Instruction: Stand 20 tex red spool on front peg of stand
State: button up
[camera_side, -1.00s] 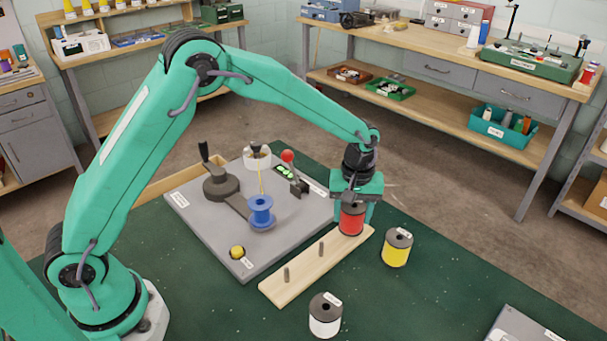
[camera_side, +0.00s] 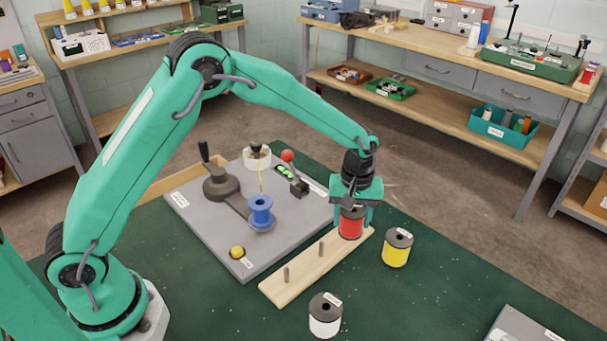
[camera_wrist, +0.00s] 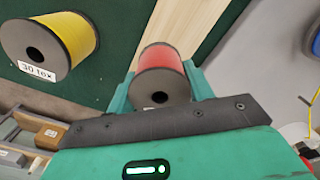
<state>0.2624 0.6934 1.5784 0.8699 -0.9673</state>
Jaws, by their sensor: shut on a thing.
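The red spool (camera_side: 351,226) is upright between the fingers of my gripper (camera_side: 351,218), at the far right end of the wooden stand (camera_side: 300,280). My gripper is shut on the spool. The wrist view shows the red spool (camera_wrist: 162,72) between the two green fingers (camera_wrist: 160,85), its dark end with a centre hole facing the camera. Its label is not readable. Two bare pegs, a nearer one (camera_side: 286,275) and a middle one (camera_side: 320,250), rise from the stand. The spool hides the stand's far end, so I cannot tell if a peg is inside it.
A yellow spool (camera_side: 397,249) stands right of the stand; its label reads 30 tex in the wrist view (camera_wrist: 66,40). A white spool (camera_side: 325,315) stands in front. The grey winder plate (camera_side: 225,240) with a blue spool (camera_side: 261,211) lies left. Green mat is clear at front left.

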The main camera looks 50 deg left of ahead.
jog(key=o, duration=1.1)
jog(key=shift+r, duration=0.15)
notch_tip(320, 180, up, 7)
jog(key=shift+r, duration=0.3)
